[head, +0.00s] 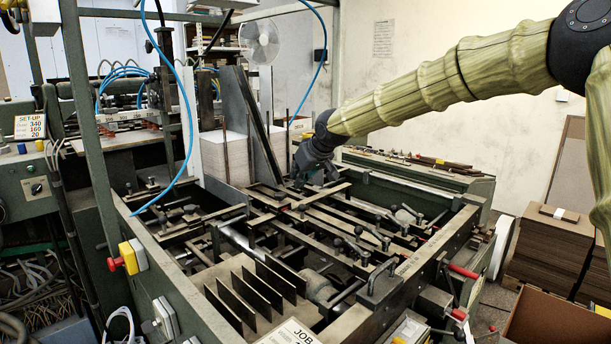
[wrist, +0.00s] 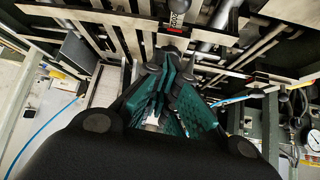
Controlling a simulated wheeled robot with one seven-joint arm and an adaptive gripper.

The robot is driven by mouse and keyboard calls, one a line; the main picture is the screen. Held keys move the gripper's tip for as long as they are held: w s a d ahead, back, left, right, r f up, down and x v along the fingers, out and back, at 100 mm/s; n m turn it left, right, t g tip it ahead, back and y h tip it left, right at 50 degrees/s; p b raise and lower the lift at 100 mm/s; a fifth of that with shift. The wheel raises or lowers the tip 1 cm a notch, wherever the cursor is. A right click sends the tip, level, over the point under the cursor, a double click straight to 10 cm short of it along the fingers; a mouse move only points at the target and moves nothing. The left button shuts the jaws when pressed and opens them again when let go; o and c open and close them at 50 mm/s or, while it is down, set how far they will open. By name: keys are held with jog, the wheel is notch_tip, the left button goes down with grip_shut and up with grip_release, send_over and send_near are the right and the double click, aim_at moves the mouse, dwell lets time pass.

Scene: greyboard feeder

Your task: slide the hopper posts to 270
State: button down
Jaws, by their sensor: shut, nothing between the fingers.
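The hopper posts (head: 262,125) appear to be the tall dark uprights beside the white paper stack (head: 225,156), at the back of the machine in the head view. I cannot tell where they stand on a scale. My gripper (head: 314,184) points down over the bars of the machine bed (head: 330,222), to the right of the stack. In the wrist view its green fingers (wrist: 172,85) are together and hold nothing. A small lever with a red and grey end (wrist: 178,14) shows just beyond the fingertips. I cannot tell whether the fingers touch it.
Several black-handled clamps (head: 368,238) stand along the bed's right side. Dark upright plates (head: 255,292) stand at the front. A blue hose (head: 187,110) hangs on the left. A card reading SET-UP 340, 160, 20 (head: 30,126) is at far left. Brown board stacks (head: 545,250) stand at right.

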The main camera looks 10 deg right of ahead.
aim_at(298, 216)
jog(key=f, duration=0.3)
jog(key=w+f+p, duration=0.1)
jog(key=f, duration=0.1)
jog(key=shift+w+a+f, duration=0.1)
jog(key=shift+a+f, duration=0.05)
jog(key=shift+a, duration=0.1)
jog(key=shift+s+d+f, duration=0.15)
jog(key=shift+s, duration=0.25)
dwell(0.4)
